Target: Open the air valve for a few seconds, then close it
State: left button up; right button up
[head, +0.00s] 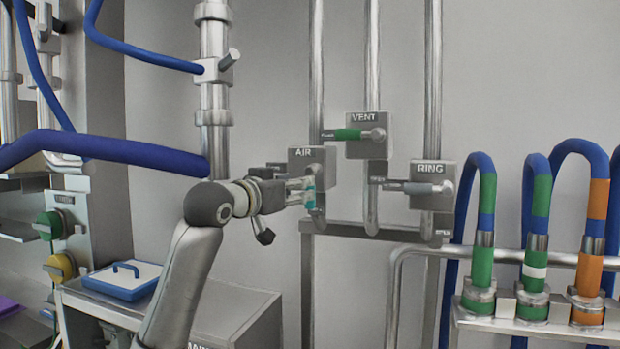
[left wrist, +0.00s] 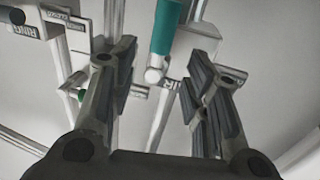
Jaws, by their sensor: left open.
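The air valve (head: 325,162) is a grey block labelled AIR on a vertical pipe. Its teal handle (head: 309,203) looks roughly vertical in the head view, partly covered by my gripper. In the left wrist view the teal handle (left wrist: 167,25) runs from a round grey pivot up past the top edge. My left gripper (head: 303,190) is at the handle. Its two dark fingers (left wrist: 160,75) stand apart, with the handle in the gap between them and visible space on each side. I cannot tell exactly how deep the handle sits. My right gripper is in neither view.
The vent valve (head: 368,150), with a green handle, and the ring valve (head: 427,172), with a grey handle, are close to the right. Both handles lie horizontal. Blue hoses and a pipe rack stand farther right. A blue-edged box (head: 122,281) sits lower left.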

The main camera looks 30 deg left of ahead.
pick_arm(q)
jog(key=w+p, duration=0.2)
jog(key=w, duration=0.3)
jog(key=shift+w+a+r+p, duration=0.1)
jog(key=shift+w+p, duration=0.2)
jog(key=shift+w, duration=0.55)
grip_shut()
